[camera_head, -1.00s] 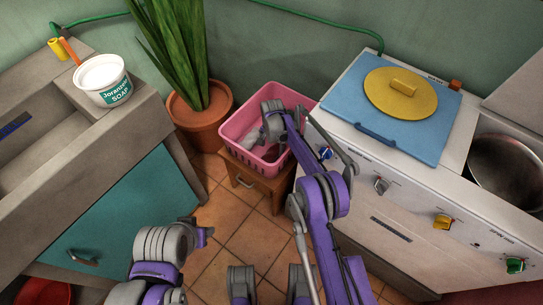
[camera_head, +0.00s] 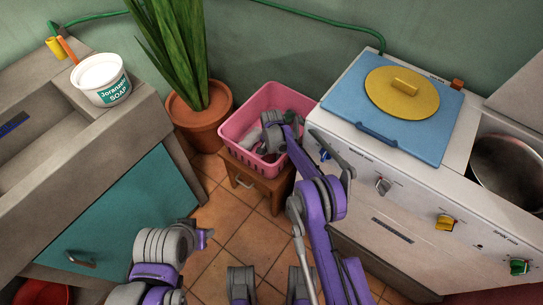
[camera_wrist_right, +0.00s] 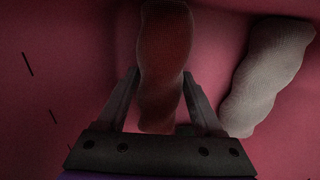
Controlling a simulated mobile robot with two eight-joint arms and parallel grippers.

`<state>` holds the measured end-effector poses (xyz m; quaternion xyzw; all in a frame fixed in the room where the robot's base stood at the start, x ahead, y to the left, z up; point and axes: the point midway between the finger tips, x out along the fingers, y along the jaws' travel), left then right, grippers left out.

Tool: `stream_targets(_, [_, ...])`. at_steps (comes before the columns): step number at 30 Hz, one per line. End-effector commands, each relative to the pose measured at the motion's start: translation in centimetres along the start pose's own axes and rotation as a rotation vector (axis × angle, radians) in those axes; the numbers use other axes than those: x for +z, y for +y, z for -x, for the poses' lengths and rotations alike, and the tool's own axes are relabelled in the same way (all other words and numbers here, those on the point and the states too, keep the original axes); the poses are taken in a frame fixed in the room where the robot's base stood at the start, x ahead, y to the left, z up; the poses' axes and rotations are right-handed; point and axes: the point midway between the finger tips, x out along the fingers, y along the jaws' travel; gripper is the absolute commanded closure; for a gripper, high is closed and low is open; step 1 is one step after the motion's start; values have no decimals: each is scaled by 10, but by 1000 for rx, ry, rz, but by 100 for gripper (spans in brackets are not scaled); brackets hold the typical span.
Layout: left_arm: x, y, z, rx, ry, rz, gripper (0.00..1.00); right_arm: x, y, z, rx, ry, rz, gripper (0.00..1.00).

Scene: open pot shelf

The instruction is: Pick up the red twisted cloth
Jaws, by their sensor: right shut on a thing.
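The red twisted cloth (camera_wrist_right: 164,50) shows in the right wrist view, between the two fingers of my right gripper (camera_wrist_right: 161,76). The fingers are shut on it. In the head view my right gripper (camera_head: 266,148) is down inside the pink basket (camera_head: 233,144), and I cannot make out the red cloth there. My left gripper (camera_head: 207,238) is at the lower left of the head view, over the floor; its fingers are too unclear to tell open from shut.
A pale twisted cloth (camera_wrist_right: 268,75) lies right of the red one in the basket. The basket stands on a small wooden stool (camera_head: 262,185). A potted plant (camera_head: 197,118) is left of it, and a white stove (camera_head: 390,195) is close on the right.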

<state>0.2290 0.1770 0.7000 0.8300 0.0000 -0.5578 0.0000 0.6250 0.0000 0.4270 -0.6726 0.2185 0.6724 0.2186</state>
Motion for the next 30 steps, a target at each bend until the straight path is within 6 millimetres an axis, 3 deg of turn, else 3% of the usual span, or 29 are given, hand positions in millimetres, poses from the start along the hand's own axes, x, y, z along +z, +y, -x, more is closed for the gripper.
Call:
stream_targets(3, [0, 0, 0, 0, 0, 0, 50, 0, 0, 0, 0, 0, 0, 100])
stream_targets(11, [0, 0, 0, 0, 0, 0, 50, 0, 0, 2, 0, 0, 0, 100])
stream_targets(16, [-1, 0, 3, 0, 1, 0, 50, 0, 0, 14, 0, 0, 0, 100])
stream_targets(30, [-6, 0, 21, 0, 7, 0, 50, 0, 0, 102, 0, 0, 0, 100])
